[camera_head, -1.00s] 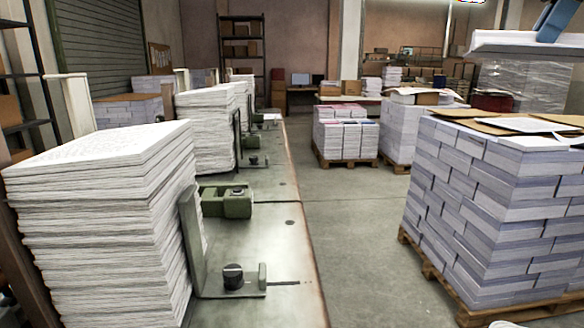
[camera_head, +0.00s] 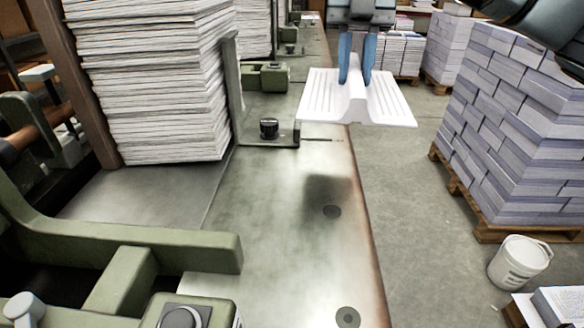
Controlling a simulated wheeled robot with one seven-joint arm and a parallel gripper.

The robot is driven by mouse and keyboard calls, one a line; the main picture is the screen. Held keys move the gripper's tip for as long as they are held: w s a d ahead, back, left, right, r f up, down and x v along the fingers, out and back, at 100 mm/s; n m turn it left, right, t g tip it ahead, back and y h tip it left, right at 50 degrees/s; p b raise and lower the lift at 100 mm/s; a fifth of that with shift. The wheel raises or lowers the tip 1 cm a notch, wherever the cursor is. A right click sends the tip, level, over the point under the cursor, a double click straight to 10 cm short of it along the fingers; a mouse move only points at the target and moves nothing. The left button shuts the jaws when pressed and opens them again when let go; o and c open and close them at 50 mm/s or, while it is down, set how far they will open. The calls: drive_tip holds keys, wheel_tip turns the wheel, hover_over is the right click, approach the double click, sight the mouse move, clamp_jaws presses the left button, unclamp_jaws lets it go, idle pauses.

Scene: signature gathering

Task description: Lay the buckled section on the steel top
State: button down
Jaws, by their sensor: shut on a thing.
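The buckled section (camera_head: 317,97) is a white, ribbed sheet with a raised ridge in its middle and two wings sloping outward. My gripper (camera_head: 355,78), with two blue fingers, is shut on that ridge from above. The section is held over the far right part of the steel top (camera_head: 285,235), with its right wing reaching past the top's edge over the floor. A soft dark shadow lies on the steel nearer to me, so the section looks raised and apart from the surface. The ridge is partly hidden between the fingers.
A tall stack of printed sheets (camera_head: 150,85) stands left, beside an upright metal stop with a black knob (camera_head: 269,128). Green machine parts (camera_head: 130,245) fill the near left. A pallet of bundles (camera_head: 520,130) and a white bucket (camera_head: 519,262) stand right. The near steel is clear.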

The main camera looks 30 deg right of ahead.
drive_tip(key=shift+n, duration=0.5)
drive_tip(key=s+a+f, duration=0.1)
drive_tip(key=a+f, duration=0.1)
drive_tip(key=a, duration=0.2)
drive_tip(key=s+a+f, duration=0.1)
drive_tip(key=a+f, duration=0.2)
drive_tip(key=a, duration=0.1)
drive_tip(key=a+f, duration=0.3)
drive_tip(key=a, duration=0.2)
drive_tip(key=shift+s, duration=0.4)
drive_tip(key=shift+f, duration=2.1)
drive_tip(key=shift+a+f, duration=0.1)
drive_tip(key=c, duration=0.9)
unclamp_jaws()
drive_tip(key=v, duration=1.2)
drive_tip(key=shift+w+a, duration=0.1)
drive_tip(key=shift+a, duration=0.05)
